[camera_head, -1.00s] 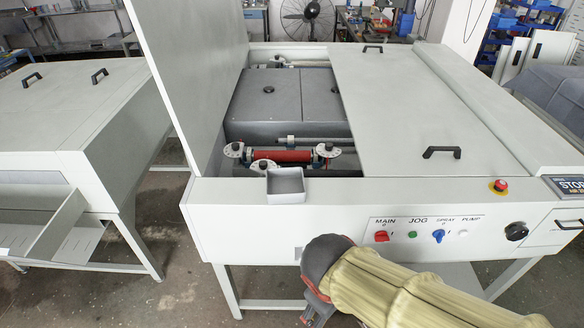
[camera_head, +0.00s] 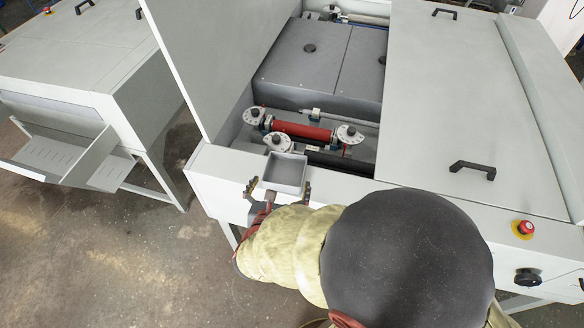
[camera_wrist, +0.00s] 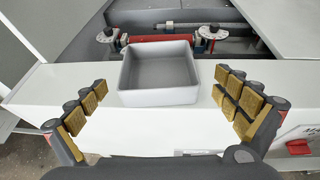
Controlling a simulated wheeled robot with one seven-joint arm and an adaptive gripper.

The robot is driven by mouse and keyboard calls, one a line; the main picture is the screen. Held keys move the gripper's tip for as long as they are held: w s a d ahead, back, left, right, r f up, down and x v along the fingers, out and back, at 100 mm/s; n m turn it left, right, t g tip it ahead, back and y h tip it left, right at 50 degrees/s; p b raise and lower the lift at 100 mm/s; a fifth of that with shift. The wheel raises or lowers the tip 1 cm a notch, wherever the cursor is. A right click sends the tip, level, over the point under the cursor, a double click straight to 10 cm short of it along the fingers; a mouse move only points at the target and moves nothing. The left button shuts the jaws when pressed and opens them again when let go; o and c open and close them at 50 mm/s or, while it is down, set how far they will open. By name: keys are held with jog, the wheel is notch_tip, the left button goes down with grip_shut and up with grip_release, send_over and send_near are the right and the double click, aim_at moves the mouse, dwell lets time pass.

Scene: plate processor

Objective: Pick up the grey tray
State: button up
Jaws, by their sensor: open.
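The grey tray (camera_head: 286,172) is a small, square, open box. It sits on the front ledge of the plate processor, just in front of the red roller, and looks empty. In the wrist view the tray (camera_wrist: 158,98) stands upright beyond and between my two fingers. My gripper (camera_head: 279,190) is open at the ledge, with one finger on each side of the tray's near end. In the wrist view my gripper (camera_wrist: 165,100) shows wide gaps between its gold-padded fingers and the tray walls, more on the right. Nothing is held.
The plate processor's front ledge (camera_head: 215,170) runs under the tray. Behind it lie the red roller (camera_head: 302,131) and white round fittings. A raised panel (camera_head: 205,60) stands at left. The right cover (camera_head: 450,110) has black handles. A red stop button (camera_head: 525,227) sits at front right.

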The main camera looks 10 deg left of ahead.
aim_at(285, 176)
jog(key=shift+x, duration=1.45)
jog(key=x, duration=0.4)
jog(key=shift+w+a, duration=0.2)
jog(key=shift+w, duration=0.2)
jog(key=shift+c, duration=1.2)
jog(key=c, duration=0.7)
jog(key=shift+r, duration=0.1)
